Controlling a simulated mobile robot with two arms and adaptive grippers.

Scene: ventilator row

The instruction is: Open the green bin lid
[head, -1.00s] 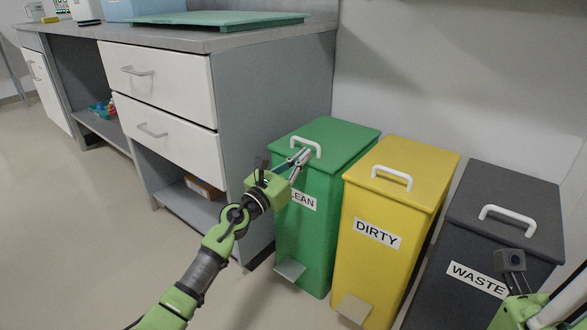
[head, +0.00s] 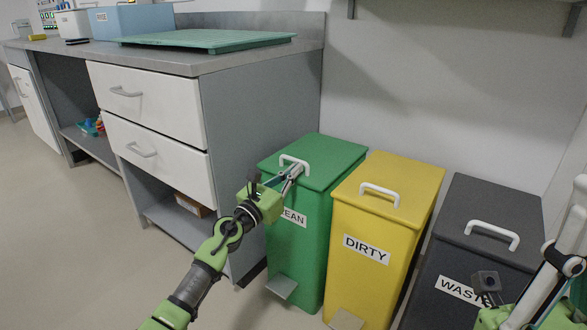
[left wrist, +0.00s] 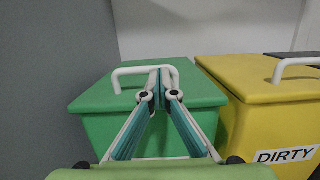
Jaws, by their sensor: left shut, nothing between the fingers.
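The green bin (head: 299,245) stands beside the counter, with a white label partly hidden by my left gripper. Its green lid (head: 328,158) is closed and carries a white handle (head: 291,159) near the front edge. My left gripper (head: 297,170) is shut and empty, its fingertips at the handle. In the left wrist view the fingertips (left wrist: 160,72) overlap the right part of the white handle (left wrist: 128,72); whether they touch it I cannot tell. My right arm shows at the lower right, and its fingertips are not clearly visible.
A yellow bin (head: 369,285) marked DIRTY stands right of the green one, then a dark grey bin (head: 450,262) marked WASTE. The counter's drawer unit (head: 235,150) is close on the left. Open floor (head: 60,250) lies at left. A wall stands behind.

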